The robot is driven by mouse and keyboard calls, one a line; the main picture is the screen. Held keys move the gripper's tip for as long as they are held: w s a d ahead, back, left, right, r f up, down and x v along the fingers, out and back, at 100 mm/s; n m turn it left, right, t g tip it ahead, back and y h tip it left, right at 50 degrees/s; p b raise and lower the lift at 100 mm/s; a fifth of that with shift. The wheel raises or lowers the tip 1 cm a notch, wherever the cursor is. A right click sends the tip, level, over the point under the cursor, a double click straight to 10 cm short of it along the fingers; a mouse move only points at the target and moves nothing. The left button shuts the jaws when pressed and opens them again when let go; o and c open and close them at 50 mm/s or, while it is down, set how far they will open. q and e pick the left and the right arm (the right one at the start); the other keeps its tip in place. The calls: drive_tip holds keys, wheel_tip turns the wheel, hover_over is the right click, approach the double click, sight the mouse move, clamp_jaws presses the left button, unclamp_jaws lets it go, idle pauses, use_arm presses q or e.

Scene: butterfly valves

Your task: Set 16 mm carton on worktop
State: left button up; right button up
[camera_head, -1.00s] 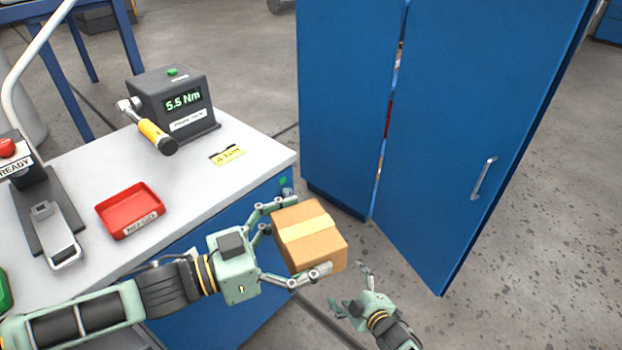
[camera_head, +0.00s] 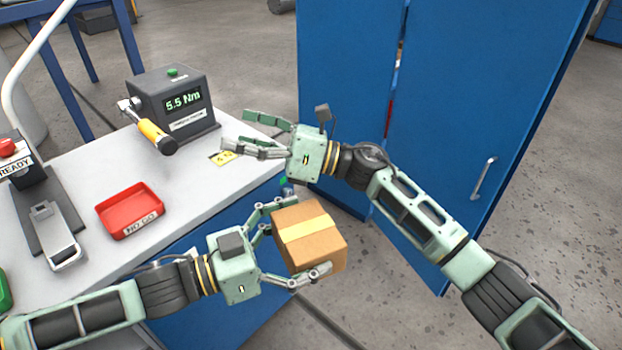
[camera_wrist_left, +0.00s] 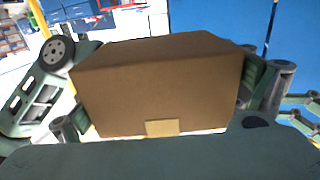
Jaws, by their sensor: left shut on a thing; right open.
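The brown cardboard carton (camera_head: 310,240) with a pale tape strip is held in my left gripper (camera_head: 302,236), whose fingers close on two opposite sides. It hangs in the air off the right front edge of the worktop (camera_head: 200,185), slightly tilted. The left wrist view shows the carton (camera_wrist_left: 160,85) filling the space between the fingers. My right gripper (camera_head: 238,130) is open and empty, above the worktop's right rear corner, its fingers pointing left. No size marking is readable on the carton.
A torque tester (camera_head: 175,100) with a yellow-handled wrench (camera_head: 155,137) stands at the back of the worktop. A red NO GO tray (camera_head: 130,210) lies left of a bare patch. A yellow label (camera_head: 222,158) is near the right gripper. A blue cabinet (camera_head: 460,120) stands right.

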use_arm(q)
drive_tip(key=shift+r, duration=0.15)
use_arm(e)
drive_tip(key=s+a+r+n+g+h, duration=0.3)
drive_tip(key=s+r+n+g, duration=0.25)
drive_tip(key=s+n, duration=0.4)
drive_tip(key=s+f+n+g+h, duration=0.1)
drive_tip(key=s+n+h, duration=0.45)
drive_tip(key=n, duration=0.25)
drive_tip(key=n+t+h, duration=0.6)
drive_tip(key=n+h, duration=0.5)
approach(307, 228)
drive_tip(key=f, duration=0.6)
drive_tip(key=w+a+f, duration=0.1)
drive_tip(key=f, duration=0.3)
drive_tip(key=shift+f, duration=0.1)
